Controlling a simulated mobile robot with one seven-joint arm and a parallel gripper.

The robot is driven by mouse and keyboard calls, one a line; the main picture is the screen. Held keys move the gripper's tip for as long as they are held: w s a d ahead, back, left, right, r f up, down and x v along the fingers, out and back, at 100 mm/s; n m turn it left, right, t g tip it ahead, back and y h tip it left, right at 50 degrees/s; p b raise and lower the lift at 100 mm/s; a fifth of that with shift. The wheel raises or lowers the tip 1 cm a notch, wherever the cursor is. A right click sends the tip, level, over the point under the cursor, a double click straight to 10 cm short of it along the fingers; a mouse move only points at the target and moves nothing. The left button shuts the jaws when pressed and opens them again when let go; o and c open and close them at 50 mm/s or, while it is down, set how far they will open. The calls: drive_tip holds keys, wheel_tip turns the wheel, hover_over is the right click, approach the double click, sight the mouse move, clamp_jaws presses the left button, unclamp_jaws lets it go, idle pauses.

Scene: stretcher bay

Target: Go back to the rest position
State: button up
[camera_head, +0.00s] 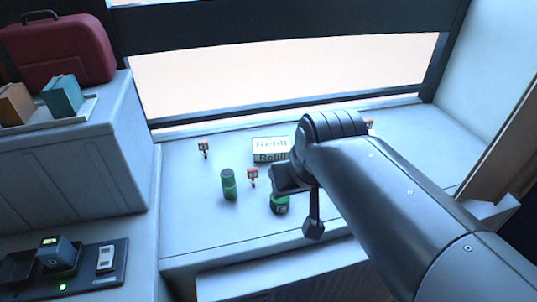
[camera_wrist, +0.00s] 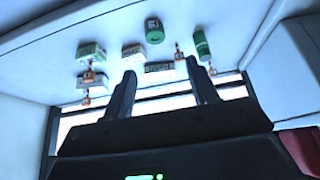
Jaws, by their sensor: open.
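My gripper (camera_wrist: 160,66) is open in the wrist view, its two dark fingers apart with nothing held between them. In the head view my gripper (camera_head: 305,205) hangs over the right part of the white counter (camera_head: 190,235), and my arm hides part of the counter behind it. A green cylinder (camera_head: 229,184) stands on the counter to the left of the gripper. A second green can (camera_head: 279,203) stands just beside the gripper in the picture, partly covered by it. A white box marked Refill (camera_head: 271,149) lies farther back.
Small orange-and-white pieces (camera_head: 204,149) stand on the counter. The wrist view also shows a green-and-white box (camera_wrist: 91,50). At left are a maroon case (camera_head: 60,50), a tray with orange and teal boxes (camera_head: 62,96), and a dark tray with devices (camera_head: 90,283). A window spans the back.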

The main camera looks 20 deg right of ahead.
drive_tip(key=s+f, duration=0.1)
drive_tip(key=s+a, duration=0.1)
drive_tip(key=shift+s+f, duration=0.35)
drive_tip(key=shift+f, duration=0.05)
drive_tip(key=shift+o, duration=0.5)
idle(0.9)
